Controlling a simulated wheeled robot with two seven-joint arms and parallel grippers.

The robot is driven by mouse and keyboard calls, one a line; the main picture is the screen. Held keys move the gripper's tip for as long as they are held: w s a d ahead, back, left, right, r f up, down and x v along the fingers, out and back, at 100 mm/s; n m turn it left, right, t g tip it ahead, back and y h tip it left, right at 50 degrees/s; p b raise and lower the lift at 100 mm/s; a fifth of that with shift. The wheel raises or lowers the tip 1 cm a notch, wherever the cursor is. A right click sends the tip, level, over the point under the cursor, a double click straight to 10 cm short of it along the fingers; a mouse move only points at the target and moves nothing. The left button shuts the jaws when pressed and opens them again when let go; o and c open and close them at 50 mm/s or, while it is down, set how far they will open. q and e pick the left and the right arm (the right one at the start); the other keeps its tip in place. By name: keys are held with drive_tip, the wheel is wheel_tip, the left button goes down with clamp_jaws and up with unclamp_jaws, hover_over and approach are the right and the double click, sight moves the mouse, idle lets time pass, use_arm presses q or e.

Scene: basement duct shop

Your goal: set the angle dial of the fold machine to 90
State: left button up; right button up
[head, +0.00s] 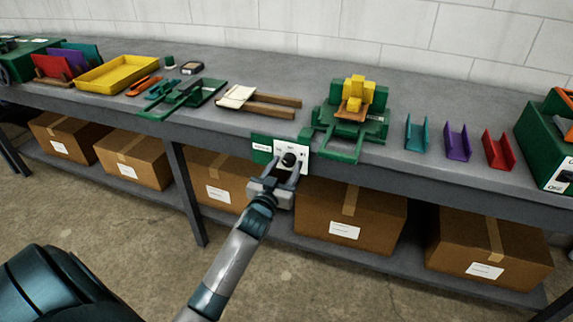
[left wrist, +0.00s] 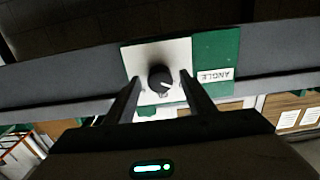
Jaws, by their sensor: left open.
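The black angle dial (head: 289,160) sits on a white plate (head: 304,158) at the bench's front edge, beside a green panel (head: 262,146). The green fold machine (head: 348,122), with yellow blocks, stands on the bench above it. In the left wrist view the dial (left wrist: 160,78) has a white pointer line toward the lower right; the panel's ANGLE label (left wrist: 214,75) appears upside down. The scale numbers are too small to read. My left gripper (head: 284,173) is open in front of the dial, fingers on either side of the knob; I cannot tell whether they touch it. My right gripper is out of view.
The grey bench (head: 400,170) holds a yellow tray (head: 117,73), a green tool (head: 184,97), wooden bars (head: 270,104), and teal, purple and red channels (head: 497,149). Cardboard boxes (head: 350,215) fill the shelf below. Floor in front is clear.

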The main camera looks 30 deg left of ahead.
use_arm(q)
drive_tip(key=shift+w+a, duration=0.1)
drive_tip(key=shift+w, duration=0.25)
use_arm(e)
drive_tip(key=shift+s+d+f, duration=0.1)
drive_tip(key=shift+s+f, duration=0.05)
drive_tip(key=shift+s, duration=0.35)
use_arm(q)
drive_tip(key=c, duration=1.1)
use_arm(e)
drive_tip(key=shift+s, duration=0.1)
